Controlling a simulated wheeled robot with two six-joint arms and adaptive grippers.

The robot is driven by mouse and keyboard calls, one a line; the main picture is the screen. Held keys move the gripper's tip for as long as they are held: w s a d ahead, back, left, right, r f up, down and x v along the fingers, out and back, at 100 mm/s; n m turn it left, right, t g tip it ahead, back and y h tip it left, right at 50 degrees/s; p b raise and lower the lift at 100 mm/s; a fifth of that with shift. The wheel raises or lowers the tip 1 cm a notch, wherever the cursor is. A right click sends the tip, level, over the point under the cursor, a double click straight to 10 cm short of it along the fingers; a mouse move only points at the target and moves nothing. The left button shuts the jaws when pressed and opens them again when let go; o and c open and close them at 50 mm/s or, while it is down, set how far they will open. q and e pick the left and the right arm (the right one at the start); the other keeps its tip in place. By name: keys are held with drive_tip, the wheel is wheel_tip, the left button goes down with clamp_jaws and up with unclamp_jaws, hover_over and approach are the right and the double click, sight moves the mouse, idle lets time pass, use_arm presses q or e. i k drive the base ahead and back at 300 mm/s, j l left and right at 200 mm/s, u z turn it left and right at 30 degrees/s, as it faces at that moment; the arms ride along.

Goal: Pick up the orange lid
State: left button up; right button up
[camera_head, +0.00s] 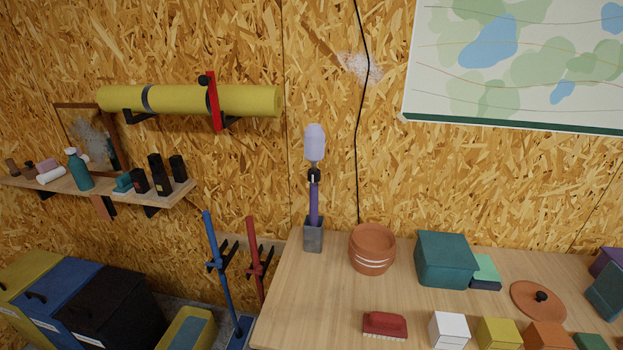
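The orange lid (537,301) lies on the wooden bench at the right. It is a flat round terracotta-orange disc with a small black knob in its middle. An orange round pot (372,249) with pale stripes stands further left on the bench. Neither of my grippers shows in the head view.
On the wooden bench (310,290) stand a teal box (445,259), a red brush (385,325), a white box (449,330), a yellow box (499,333), an orange box (546,336) and a grey holder (313,235). The bench's left front is clear.

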sight(536, 302)
drive_tip(key=z, duration=1.8)
